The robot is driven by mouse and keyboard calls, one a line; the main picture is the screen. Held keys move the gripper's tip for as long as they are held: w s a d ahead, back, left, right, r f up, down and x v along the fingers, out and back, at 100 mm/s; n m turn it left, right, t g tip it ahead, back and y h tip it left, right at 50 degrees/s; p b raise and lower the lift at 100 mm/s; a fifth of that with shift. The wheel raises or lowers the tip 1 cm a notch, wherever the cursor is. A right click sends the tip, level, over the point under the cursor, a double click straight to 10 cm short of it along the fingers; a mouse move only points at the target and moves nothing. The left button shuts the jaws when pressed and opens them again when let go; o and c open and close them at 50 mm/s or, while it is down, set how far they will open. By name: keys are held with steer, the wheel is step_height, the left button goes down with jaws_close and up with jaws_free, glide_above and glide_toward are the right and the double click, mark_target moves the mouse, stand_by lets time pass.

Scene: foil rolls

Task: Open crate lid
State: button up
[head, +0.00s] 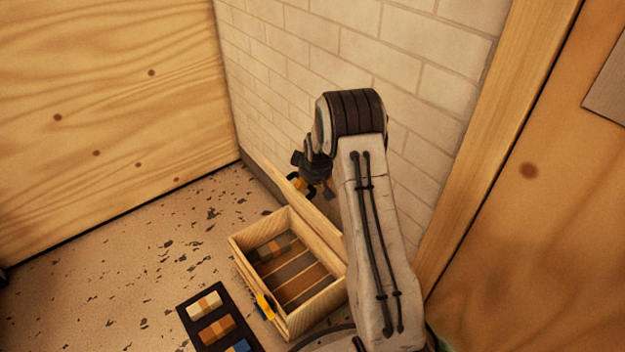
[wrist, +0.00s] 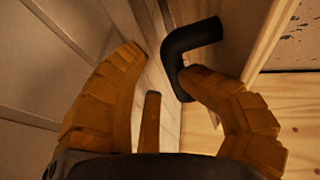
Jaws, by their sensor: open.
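The wooden crate (head: 318,318) sits on the floor by the brick wall, its inside in plain view. Its lid (head: 300,205) stands raised along the wall side, seen nearly edge-on and partly hidden by my arm. My gripper (head: 312,187) is behind the lid's upper edge, on the wall side. In the wrist view, its orange fingers (wrist: 166,63) are open. A black bent handle (wrist: 190,42) is beside the right fingertip, which overlaps its lower end; I cannot tell whether they touch.
A yellow and blue clasp (head: 265,306) is on the crate's front. A dark tray (head: 190,300) with several coloured pieces lies on the floor in front. The brick wall (head: 300,60) is close behind. Floor at left is clear.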

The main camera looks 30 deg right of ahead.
steer(key=shift+o, duration=1)
steer(key=shift+s+a+f+g, duration=0.15)
steer(key=shift+s+f, duration=0.15)
steer(key=shift+f, duration=0.2)
steer(key=shift+s+f+g, duration=0.15)
steer(key=shift+s+f, duration=0.1)
steer(key=shift+f, duration=0.2)
steer(key=shift+r, duration=0.1)
steer(key=w+v, duration=0.1)
steer(key=v, duration=1.1)
steer(key=shift+s+r, duration=0.15)
steer(key=shift+r, duration=0.4)
steer(key=s+a+r+p, duration=0.35)
steer(key=r+p, duration=0.25)
steer(key=r, duration=0.3)
steer(key=s+a+r+m+p, duration=0.1)
steer(key=s+a+r+p, duration=0.1)
steer(key=s+r+p, duration=0.55)
steer(key=s+a+r+p, duration=0.15)
steer(key=r+p, duration=0.25)
steer(key=r, duration=0.6)
steer(key=s+a+r+p, duration=0.3)
steer(key=s+r+p, duration=0.6)
steer(key=r, duration=0.1)
steer(key=s+a+r+m+g+y+p, duration=0.1)
steer(key=s+a+r+p, duration=0.2)
steer(key=s+r+p, duration=0.5)
steer(key=shift+s+a+r+m+p, duration=0.25)
steer(key=shift+s+r+m+p, duration=0.1)
steer(key=shift+s+r, duration=0.6)
